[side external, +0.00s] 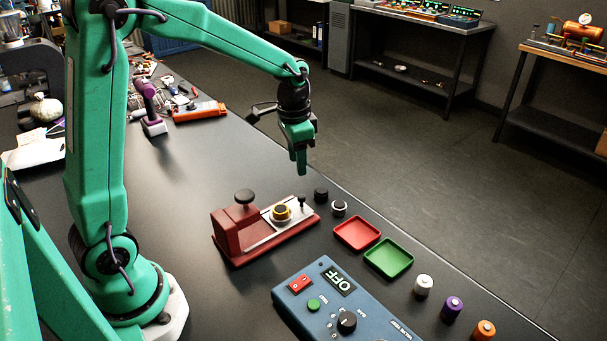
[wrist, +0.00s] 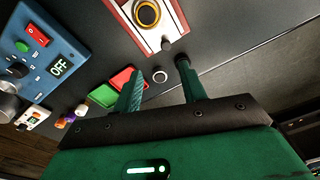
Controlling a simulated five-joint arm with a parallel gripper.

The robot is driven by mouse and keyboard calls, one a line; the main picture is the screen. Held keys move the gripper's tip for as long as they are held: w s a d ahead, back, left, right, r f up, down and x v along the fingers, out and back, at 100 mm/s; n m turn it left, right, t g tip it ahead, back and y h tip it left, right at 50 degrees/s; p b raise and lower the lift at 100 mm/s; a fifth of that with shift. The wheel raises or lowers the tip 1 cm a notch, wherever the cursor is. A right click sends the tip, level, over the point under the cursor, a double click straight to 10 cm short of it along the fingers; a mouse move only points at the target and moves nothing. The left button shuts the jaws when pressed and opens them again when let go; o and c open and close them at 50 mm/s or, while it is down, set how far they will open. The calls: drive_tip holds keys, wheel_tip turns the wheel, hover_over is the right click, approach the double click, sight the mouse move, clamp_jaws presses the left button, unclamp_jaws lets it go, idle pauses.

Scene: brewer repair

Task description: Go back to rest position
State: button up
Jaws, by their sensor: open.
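My gripper (side external: 302,168) is green and hangs in the air above the far end of the red fixture (side external: 232,238), pointing down. In the wrist view its two fingers (wrist: 163,88) are spread apart, with nothing held between them. The fixture carries a dark knob and a brass-coloured ring (side external: 281,213) on a light plate. The ring also shows at the top of the wrist view (wrist: 147,13). A black cap (side external: 321,195) and a small part with a white ring (side external: 339,208) stand on the bench beside the fixture, below my gripper.
A red tray (side external: 357,233) and a green tray (side external: 389,257) lie to the right. White (side external: 424,285), purple (side external: 452,308) and orange (side external: 484,330) capsules stand beyond. A blue control box (side external: 340,305) reads OFF. A purple-handled tool (side external: 151,108) stands at the back. The bench's left middle is clear.

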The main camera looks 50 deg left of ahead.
drive_tip(key=s+d+r+n+t, duration=0.2)
drive_tip(key=s+r, duration=0.2)
drive_tip(key=s, duration=0.5)
drive_tip(key=s+d+r+n+t, duration=0.1)
drive_tip(key=s+r, duration=0.4)
drive_tip(key=s, duration=0.5)
drive_tip(key=shift+s+d+r+n+t, duration=0.15)
drive_tip(key=shift+d+n+t, duration=0.35)
drive_tip(key=shift+t, duration=0.4)
